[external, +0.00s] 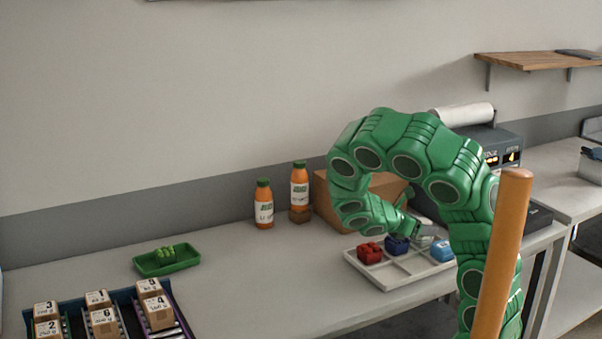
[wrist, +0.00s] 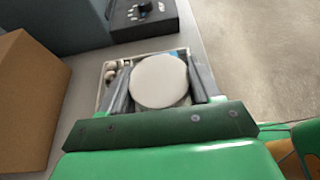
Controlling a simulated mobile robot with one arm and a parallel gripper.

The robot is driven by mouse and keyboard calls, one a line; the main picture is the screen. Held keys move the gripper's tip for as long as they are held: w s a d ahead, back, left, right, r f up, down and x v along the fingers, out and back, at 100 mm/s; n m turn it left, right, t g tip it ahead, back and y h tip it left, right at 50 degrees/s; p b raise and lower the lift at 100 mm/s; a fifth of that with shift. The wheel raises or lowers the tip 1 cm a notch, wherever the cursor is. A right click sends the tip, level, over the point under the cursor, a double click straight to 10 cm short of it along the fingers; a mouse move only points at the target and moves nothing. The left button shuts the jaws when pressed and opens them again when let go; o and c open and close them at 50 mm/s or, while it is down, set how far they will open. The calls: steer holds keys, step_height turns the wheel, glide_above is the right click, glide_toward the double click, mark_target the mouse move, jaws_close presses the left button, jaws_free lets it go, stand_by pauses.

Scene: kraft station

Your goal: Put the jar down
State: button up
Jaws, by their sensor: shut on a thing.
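The jar (wrist: 160,80) shows in the wrist view as a round white lid seen from above, between my gripper's two grey fingers. My gripper (external: 424,230) is shut on it, low over the right part of the pale divided tray (external: 375,274) in the external view. The lid hides most of the jar's body. In the external view the fingers and arm hide much of the jar, and I cannot tell whether it touches the tray.
The tray holds a red item (external: 370,252), a dark blue item (external: 397,245) and a light blue item (external: 442,250). A cardboard box (external: 328,196) and two orange bottles (external: 264,205) stand behind. A green dish (external: 166,260) and a rack of small boxes (external: 103,320) are left.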

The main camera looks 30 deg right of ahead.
mark_target(419, 239)
steer(key=shift+f, duration=2.25)
steer(key=o, duration=1.2)
steer(key=v, duration=1.2)
